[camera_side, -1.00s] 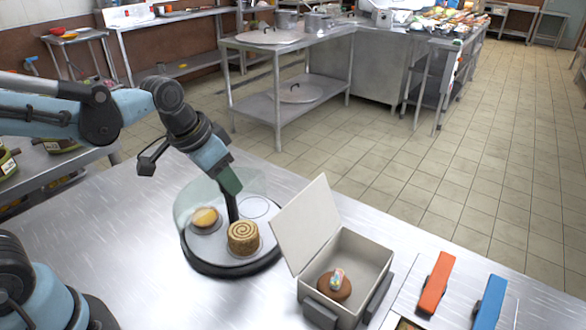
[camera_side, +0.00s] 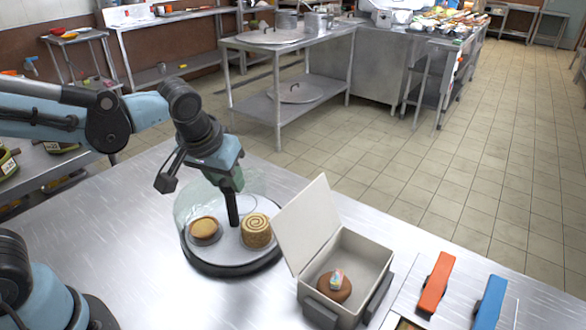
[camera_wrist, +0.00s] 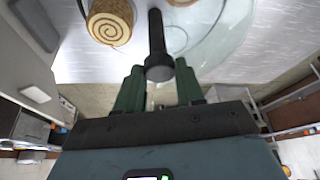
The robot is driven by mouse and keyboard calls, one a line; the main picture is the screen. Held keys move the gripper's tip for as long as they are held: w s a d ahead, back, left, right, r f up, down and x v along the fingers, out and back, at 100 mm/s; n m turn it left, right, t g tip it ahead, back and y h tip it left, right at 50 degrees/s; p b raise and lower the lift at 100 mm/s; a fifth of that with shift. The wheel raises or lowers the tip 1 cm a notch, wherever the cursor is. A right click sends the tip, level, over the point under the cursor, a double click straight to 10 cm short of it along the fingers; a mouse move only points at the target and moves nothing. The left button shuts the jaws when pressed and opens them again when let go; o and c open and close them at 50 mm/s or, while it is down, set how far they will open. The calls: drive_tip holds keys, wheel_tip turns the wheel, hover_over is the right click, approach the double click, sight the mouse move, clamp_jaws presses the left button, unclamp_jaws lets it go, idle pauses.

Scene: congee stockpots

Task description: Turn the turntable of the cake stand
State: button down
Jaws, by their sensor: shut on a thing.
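The cake stand is a round turntable with a dark base (camera_side: 235,270) and a pale plate, partly enclosed by a clear curved cover (camera_side: 188,200). A swirl-topped roll cake (camera_side: 256,230) stands on the right of the plate, and a yellow-topped cake (camera_side: 205,230) on the left. My gripper (camera_side: 230,184) is above the stand, its green fingers shut on a dark upright post (camera_side: 233,210) that reaches down to the plate. In the wrist view the post (camera_wrist: 157,40) shows between the fingers, with the roll cake (camera_wrist: 110,22) to its left.
An open white box (camera_side: 345,265) with a brown cake (camera_side: 333,287) inside stands right of the stand, its raised lid close by. Orange (camera_side: 436,282) and blue (camera_side: 490,302) blocks lie farther right.

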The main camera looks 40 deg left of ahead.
drive_tip(key=shift+d+n+g+y, duration=0.1)
drive_tip(key=shift+n+g+y, duration=0.2)
drive_tip(key=shift+n, duration=0.8)
drive_tip(key=shift+n+g+y, duration=0.2)
drive_tip(key=shift+n+y, duration=0.2)
drive_tip(key=shift+n, duration=0.7)
drive_tip(key=shift+w+d+n+g+y, duration=0.1)
drive_tip(key=shift+n+g+y, duration=0.2)
drive_tip(key=shift+n, duration=0.75)
drive_tip(key=shift+n+g+y, duration=0.2)
drive_tip(key=shift+n+g, duration=0.1)
drive_tip(key=shift+n, duration=0.75)
drive_tip(key=shift+w+n+g+y, duration=0.1)
drive_tip(key=shift+n+g+y, duration=0.45)
drive_tip(key=shift+n, duration=1.65)
drive_tip(key=shift+w+n+g+h, duration=0.1)
drive_tip(key=shift+n+g+h, duration=0.15)
drive_tip(key=shift+n+g, duration=1.1)
drive_tip(key=shift+f+n, duration=0.1)
drive_tip(key=shift+n, duration=0.85)
drive_tip(key=c, duration=0.7)
unclamp_jaws()
drive_tip(key=shift+w, duration=0.1)
